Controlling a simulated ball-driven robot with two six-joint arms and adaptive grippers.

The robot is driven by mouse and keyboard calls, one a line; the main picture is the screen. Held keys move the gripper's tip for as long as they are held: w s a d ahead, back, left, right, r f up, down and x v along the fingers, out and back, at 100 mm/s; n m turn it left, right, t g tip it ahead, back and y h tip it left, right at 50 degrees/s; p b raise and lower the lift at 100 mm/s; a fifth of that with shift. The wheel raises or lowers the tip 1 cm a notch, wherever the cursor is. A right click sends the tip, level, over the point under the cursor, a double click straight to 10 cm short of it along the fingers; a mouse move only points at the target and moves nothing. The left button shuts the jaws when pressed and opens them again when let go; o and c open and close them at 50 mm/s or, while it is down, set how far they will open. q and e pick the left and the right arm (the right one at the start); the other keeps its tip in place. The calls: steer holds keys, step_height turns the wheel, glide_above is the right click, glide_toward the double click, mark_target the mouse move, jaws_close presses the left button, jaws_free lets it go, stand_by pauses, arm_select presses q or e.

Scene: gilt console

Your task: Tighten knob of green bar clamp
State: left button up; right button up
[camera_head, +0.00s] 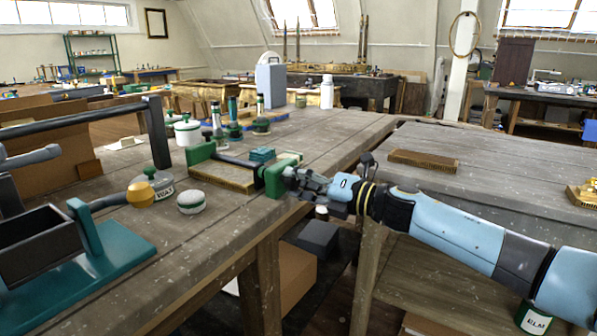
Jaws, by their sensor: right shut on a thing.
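The green bar clamp (274,181) lies across the wooden bench, with one green jaw at its left end and a green body at its right end near the bench edge. A dark bar runs between them, over a wooden block (222,176). My right gripper (295,182) comes in from the right and is shut at the clamp's right end, where the knob would sit. The knob itself is hidden behind the dark fingers. My left gripper does not show.
A teal mitre-box base (75,270) fills the lower left. A brown block (424,160) lies on the right bench (500,175), beyond a gap.

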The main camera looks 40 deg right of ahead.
steer(key=m+p, duration=0.3)
steer(key=m, duration=0.2)
steer(key=shift+d+p, duration=0.1)
steer(key=shift+p, duration=0.2)
steer(key=shift+f+m+p, duration=0.2)
steer(key=shift+m+p, duration=0.65)
steer(key=shift+m, duration=0.75)
steer(key=shift+f, duration=0.1)
steer(key=o, duration=0.8)
steer(key=shift+s, duration=0.1)
steer(key=o, duration=0.3)
steer(key=shift+s+d, duration=0.15)
steer(key=shift+d, duration=0.05)
steer(key=shift+o, duration=0.2)
steer(key=shift+a, duration=0.1)
steer(key=v, duration=1.1)
steer(key=shift+s, duration=0.4)
